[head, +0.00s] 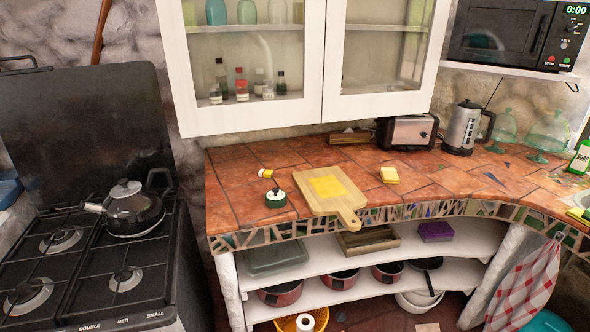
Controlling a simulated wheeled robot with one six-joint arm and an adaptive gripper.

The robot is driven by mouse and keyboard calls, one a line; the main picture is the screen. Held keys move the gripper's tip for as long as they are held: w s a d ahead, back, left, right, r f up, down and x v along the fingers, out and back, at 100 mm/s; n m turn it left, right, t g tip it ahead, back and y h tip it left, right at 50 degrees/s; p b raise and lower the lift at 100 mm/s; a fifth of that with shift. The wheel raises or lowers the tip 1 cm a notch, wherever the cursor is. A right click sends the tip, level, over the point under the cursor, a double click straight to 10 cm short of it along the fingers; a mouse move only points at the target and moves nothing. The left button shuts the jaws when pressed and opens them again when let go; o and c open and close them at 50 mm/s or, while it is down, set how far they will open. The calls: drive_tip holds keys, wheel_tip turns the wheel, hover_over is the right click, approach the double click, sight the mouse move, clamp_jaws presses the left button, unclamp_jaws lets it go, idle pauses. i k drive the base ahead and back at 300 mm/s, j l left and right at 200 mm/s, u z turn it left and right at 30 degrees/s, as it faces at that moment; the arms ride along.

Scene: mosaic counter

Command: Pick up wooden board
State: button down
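The wooden board (312,202) lies flat on the tiled counter in the head view, left of the counter's middle. It is pale wood, and its rounded handle (348,219) points toward the front edge and reaches to or slightly over it. A flat yellow piece (327,187) lies on the board. My gripper is not in view.
A small dark green jar (276,198) and a small yellow-and-white item (266,173) sit left of the board. A yellow sponge-like block (389,175) sits to its right. A toaster (405,132) and kettle (463,128) stand behind. Cabinets (245,118) hang above. A stove (90,255) stands left.

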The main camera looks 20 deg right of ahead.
sight(328, 191)
drive_tip(key=z, duration=3.05)
drive_tip(key=u, duration=2.7)
drive_tip(key=i+l+u, duration=0.1)
drive_tip(key=l, duration=0.2)
drive_tip(key=i+l+u, duration=0.25)
drive_tip(key=l, duration=0.4)
drive_tip(key=i, duration=0.1)
